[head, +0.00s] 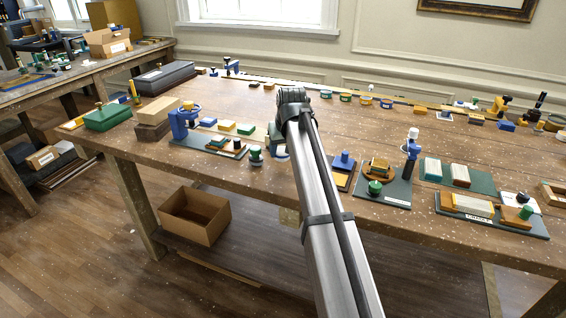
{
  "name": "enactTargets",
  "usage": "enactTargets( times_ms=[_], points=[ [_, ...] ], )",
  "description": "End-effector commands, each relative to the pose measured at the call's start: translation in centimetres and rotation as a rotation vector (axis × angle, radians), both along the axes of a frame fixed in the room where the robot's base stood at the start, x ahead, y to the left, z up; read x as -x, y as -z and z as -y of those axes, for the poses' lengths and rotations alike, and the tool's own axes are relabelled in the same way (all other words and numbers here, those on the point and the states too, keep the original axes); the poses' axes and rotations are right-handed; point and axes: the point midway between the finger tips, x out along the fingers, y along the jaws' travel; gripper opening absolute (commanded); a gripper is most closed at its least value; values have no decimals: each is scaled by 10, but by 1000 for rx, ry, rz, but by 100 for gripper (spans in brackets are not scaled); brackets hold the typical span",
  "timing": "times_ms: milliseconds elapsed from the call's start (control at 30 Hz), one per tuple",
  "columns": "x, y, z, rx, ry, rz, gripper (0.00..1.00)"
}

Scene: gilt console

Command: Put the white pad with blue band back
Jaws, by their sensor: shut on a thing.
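No other piece can be clearly made out as that pad.
The wooden table (235,172) carries several small blocks and stands. A blue stand (180,122) is left of my arm. A dark board (385,190) with a blue post is to the right. A cardboard box (195,217) sits below. The table's middle is fairly clear.

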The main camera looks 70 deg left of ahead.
Motion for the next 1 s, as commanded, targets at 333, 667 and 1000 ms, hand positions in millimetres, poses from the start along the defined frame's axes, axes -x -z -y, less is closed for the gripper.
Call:
enactTargets(
  times_ms=[333,667,1000],
  points=[
    [0,32,1,0,1,0,26],
    [-1,48,0,-1,1,1,26],
    [-1,51,0,-1,1,1,65]
  ],
)
